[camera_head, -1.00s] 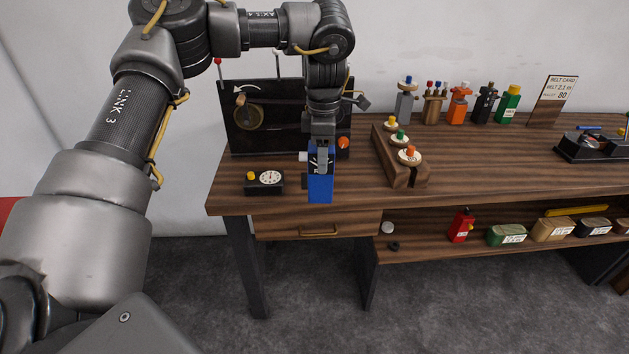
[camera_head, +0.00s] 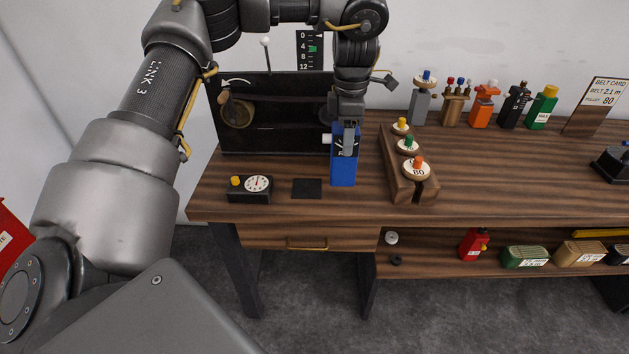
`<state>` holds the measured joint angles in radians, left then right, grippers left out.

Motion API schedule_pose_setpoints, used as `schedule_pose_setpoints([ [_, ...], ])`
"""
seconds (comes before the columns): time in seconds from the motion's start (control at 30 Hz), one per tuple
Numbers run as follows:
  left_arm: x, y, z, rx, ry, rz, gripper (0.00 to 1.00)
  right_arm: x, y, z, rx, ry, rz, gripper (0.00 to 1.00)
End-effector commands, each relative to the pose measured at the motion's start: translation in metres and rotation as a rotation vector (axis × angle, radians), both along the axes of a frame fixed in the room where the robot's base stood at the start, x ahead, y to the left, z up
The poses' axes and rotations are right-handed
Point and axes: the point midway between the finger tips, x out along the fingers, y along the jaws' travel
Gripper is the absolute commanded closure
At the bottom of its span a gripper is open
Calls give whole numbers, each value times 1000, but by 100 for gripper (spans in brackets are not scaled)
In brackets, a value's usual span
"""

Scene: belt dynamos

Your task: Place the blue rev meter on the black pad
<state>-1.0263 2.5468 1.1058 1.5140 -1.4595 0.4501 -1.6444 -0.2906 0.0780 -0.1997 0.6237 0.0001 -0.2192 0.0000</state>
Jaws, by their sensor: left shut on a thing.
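The blue rev meter (camera_head: 343,170) is a blue upright block with a dial face near its top. My left gripper (camera_head: 347,142) comes down from above and is shut on it. The meter is just right of the black pad (camera_head: 307,188), a flat dark square on the bench top. The meter and pad are apart in the picture. I cannot tell whether the meter's bottom touches the bench. My right gripper is not in view.
A black box with a white dial and yellow knob (camera_head: 249,189) sits left of the pad. A black panel (camera_head: 275,115) stands behind. A wooden rack (camera_head: 408,180) with coloured-knob pulleys is close on the right. Several bottle-like items line the bench back.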

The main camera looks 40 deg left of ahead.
Motion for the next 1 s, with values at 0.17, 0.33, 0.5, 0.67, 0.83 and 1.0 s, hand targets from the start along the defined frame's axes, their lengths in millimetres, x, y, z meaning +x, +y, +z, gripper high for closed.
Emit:
schedule_pose_setpoints([
  [0.17,7,9,-14,1,-4,-6,100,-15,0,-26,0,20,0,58],
  [0.33,16,47,-28,4,-3,-4,100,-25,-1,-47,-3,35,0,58],
  [0.5,24,89,-46,2,-2,-4,100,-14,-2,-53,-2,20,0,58],
  [0.67,28,110,-74,1,0,-7,100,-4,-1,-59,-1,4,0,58],
  [0.83,31,122,-87,1,-2,-7,100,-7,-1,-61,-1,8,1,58],
  [1.0,32,124,-90,0,-3,-8,100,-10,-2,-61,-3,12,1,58],
])
